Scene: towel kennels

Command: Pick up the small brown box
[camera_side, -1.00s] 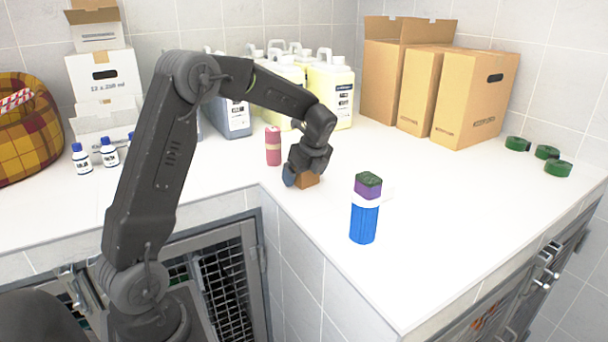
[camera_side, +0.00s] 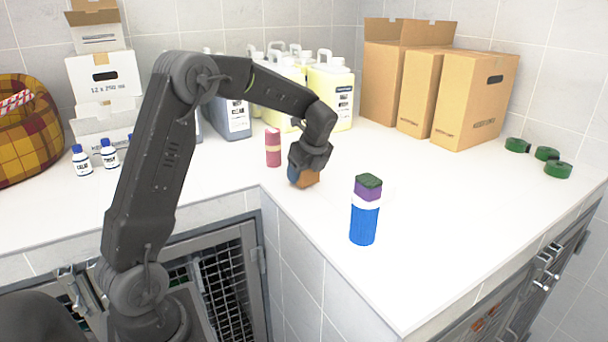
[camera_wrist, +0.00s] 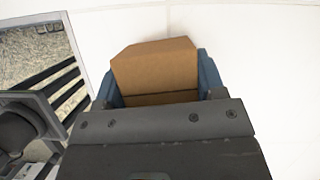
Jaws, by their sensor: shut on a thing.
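The small brown box (camera_side: 308,179) is at my gripper's tips, over the white counter near its inner corner. My gripper (camera_side: 303,176) points down and is shut on it. In the wrist view the brown box (camera_wrist: 155,66) sits between the two blue fingers of my gripper (camera_wrist: 158,82), one on each side. The box looks slightly tilted in the side view. Whether its bottom touches the counter I cannot tell. Part of the box is hidden by the gripper.
A blue cylinder with a purple and green block (camera_side: 364,210) stands to the right in front. A pink cylinder (camera_side: 273,148) stands just behind left. Jugs (camera_side: 331,92) and large cartons (camera_side: 468,100) line the back. Green rolls (camera_side: 546,153) lie far right. The right counter is mostly clear.

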